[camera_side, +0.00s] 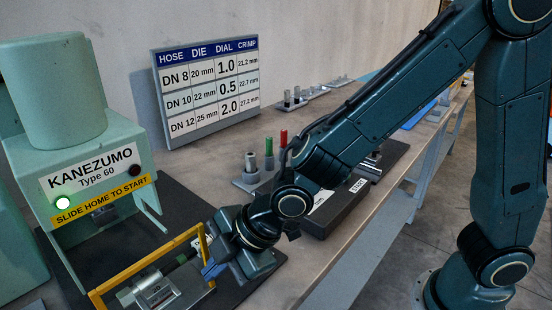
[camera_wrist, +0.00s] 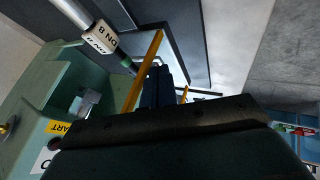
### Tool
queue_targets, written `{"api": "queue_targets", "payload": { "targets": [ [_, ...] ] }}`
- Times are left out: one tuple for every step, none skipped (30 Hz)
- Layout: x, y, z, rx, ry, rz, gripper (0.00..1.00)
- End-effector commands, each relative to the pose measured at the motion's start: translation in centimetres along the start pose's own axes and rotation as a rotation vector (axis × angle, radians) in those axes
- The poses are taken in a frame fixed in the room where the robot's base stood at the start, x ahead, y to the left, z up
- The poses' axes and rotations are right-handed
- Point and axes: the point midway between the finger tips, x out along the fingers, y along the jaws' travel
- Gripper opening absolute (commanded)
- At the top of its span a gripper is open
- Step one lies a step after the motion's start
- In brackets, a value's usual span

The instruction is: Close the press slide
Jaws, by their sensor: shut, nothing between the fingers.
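The green press (camera_side: 95,175) stands at the left in the side view, with the words "SLIDE HOME TO START" under its name plate. Its slide (camera_side: 155,290) sits low in front of the press, out from under its head. A yellow frame (camera_side: 150,262) stands around the slide and also shows in the wrist view (camera_wrist: 146,72). A dark hose with a green band (camera_side: 180,260) lies at the slide. My gripper (camera_side: 210,270) is shut and empty beside the frame's right end. Its fingers (camera_wrist: 157,75) are close to the yellow bar; I cannot tell if they touch.
A white lamp (camera_side: 63,203) glows on the press. A hose with a DN 8 tag (camera_wrist: 103,38) crosses the wrist view. A die chart (camera_side: 208,85) stands behind. A holder with coloured pegs (camera_side: 255,178) and a START box (camera_side: 350,200) are on the bench at the right.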

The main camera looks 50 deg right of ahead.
Motion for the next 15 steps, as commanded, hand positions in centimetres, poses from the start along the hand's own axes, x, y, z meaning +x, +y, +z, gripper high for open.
{"api": "queue_targets", "payload": {
  "targets": [
    [0.2, 0.3, 0.0, 0.001, -0.001, 0.0, 0.0],
    [0.3, 0.5, 0.0, 0.002, 0.0, 0.001, 0.0],
    [0.5, 0.9, 0.0, 0.002, 0.0, 0.001, 0.0],
    [0.7, 1.2, 0.0, 0.002, 0.0, 0.001, 0.0],
    [0.9, 1.6, 0.0, 0.003, -0.001, 0.0, 0.0],
    [1.2, 2.1, 0.0, 0.003, -0.001, 0.0, 0.0],
    [1.4, 2.6, 0.0, 0.004, -0.001, 0.001, 0.0],
    [1.7, 3.1, 0.0, 0.004, -0.001, 0.001, 0.0],
    [2.0, 3.6, 0.0, 0.003, 0.0, 0.0, 0.0],
    [2.2, 4.1, 0.0, 0.003, 0.0, 0.0, 0.0],
    [2.5, 4.5, 0.0, 0.004, 0.0, 0.0, 0.0],
    [2.8, 5.1, 0.0, 0.003, 0.0, 0.0, 0.0],
    [3.0, 5.5, 0.0, 0.002, 0.0, 0.0, 0.0],
    [3.2, 6.0, 0.0, 0.002, 0.001, 0.001, 0.0],
    [3.5, 6.5, 0.0, 0.003, 0.0, -0.001, 0.0]
  ]
}}
